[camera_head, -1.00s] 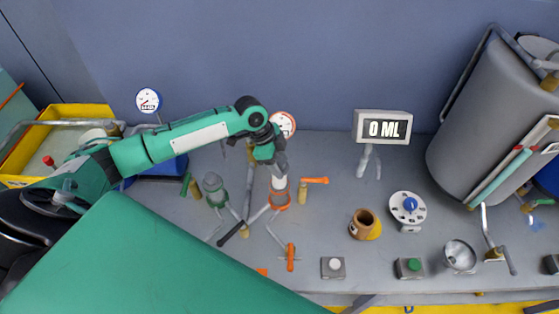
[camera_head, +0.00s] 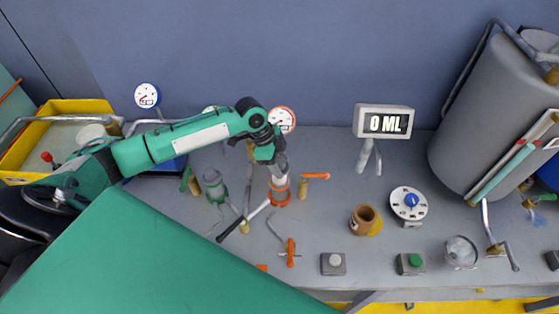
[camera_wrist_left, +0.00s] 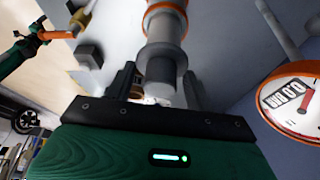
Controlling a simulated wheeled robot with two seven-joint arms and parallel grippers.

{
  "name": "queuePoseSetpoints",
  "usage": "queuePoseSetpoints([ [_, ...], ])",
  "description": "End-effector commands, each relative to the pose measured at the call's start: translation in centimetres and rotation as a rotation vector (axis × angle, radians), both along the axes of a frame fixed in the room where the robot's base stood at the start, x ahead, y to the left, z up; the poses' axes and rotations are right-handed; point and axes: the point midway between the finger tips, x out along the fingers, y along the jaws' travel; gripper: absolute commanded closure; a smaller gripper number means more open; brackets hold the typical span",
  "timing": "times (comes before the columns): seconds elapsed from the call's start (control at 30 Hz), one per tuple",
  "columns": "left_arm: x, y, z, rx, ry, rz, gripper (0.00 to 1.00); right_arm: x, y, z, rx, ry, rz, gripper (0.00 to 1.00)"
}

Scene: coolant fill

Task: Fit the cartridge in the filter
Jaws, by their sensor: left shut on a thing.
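My left gripper (camera_head: 279,171) points down over the orange-ringed filter (camera_head: 279,196) on the bench. It is shut on the pale cartridge (camera_head: 280,182), of which only a short part shows between the jaws and the orange ring. In the left wrist view the dark fingers stand either side of the cartridge's grey end (camera_wrist_left: 161,65). How deep the cartridge sits in the filter is hidden. My right gripper is in neither view.
A lever with a black grip (camera_head: 228,232) reaches out left of the filter. A green fitting (camera_head: 214,184) stands left, an orange-handled valve (camera_head: 315,176) right. A red-rimmed gauge (camera_head: 283,119) is close behind, also in the left wrist view (camera_wrist_left: 297,108). A brown cup (camera_head: 363,218) stands further right.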

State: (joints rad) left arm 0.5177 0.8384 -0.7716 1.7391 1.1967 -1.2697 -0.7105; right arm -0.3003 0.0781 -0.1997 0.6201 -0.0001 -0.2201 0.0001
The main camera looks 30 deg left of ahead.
Motion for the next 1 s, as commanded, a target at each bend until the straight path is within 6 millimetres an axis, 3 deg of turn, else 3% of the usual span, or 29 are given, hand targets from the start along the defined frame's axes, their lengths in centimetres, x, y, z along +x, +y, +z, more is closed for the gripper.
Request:
queuePoseSetpoints([
  [1.0, 0.0, 0.0, -2.6, -0.001, -0.001, -0.001, 0.86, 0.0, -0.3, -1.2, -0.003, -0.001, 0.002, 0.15],
])
